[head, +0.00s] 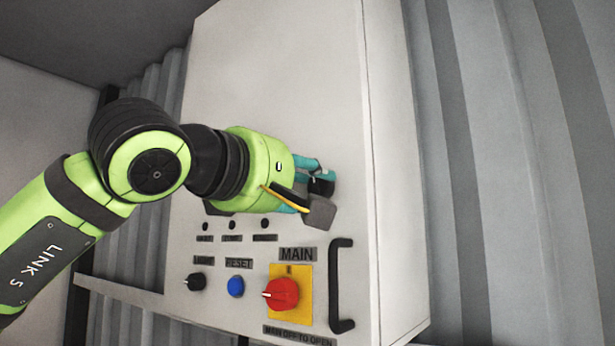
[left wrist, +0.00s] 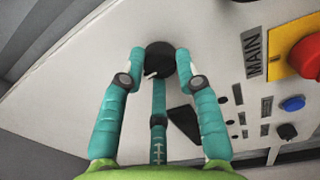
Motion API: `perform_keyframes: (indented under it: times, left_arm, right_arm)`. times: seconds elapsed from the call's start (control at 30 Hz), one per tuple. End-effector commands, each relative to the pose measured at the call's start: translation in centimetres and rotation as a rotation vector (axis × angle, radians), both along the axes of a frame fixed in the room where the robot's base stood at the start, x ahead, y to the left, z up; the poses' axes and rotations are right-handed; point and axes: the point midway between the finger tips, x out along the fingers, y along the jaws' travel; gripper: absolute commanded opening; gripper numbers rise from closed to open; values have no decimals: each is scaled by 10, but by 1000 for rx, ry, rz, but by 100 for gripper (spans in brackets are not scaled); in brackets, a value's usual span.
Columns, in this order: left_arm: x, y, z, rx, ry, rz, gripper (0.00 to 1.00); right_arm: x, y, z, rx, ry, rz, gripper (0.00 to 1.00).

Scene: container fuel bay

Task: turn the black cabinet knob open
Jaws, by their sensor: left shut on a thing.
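The black cabinet knob (left wrist: 160,58) is round with a small white mark, on the pale cabinet face. In the head view the left gripper (head: 309,182) reaches in from the left to the cabinet's front, and only part of the knob (head: 322,187) shows beside the fingers. The white cabinet (head: 290,70) is closed as far as I can see. My right gripper is not in view.
Below the gripper are a red MAIN switch (head: 281,294) on a yellow plate, a blue button (head: 236,287), a small black selector (head: 195,282) and several dark indicators. A black handle (head: 340,285) stands out near the right edge. Corrugated wall (head: 500,150) lies right.

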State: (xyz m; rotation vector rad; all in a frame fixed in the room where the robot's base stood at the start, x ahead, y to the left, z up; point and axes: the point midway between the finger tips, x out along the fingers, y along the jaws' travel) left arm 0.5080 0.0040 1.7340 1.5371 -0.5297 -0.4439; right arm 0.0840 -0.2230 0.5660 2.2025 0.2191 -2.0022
Motion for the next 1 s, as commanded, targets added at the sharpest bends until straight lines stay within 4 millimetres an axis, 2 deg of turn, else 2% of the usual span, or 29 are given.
perform_keyframes:
  times: [0.4,0.93,0.97,1.0]
  left_arm:
    - [2,2,1,145,-106,5,1]
    - [1,3,4,160,-127,8,0]
    - [1,3,4,159,-127,8,37]
    - [1,4,4,159,-127,8,53]
  right_arm:
    - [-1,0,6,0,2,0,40]
    - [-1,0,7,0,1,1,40]
    - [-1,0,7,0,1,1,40]
    - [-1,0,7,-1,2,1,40]
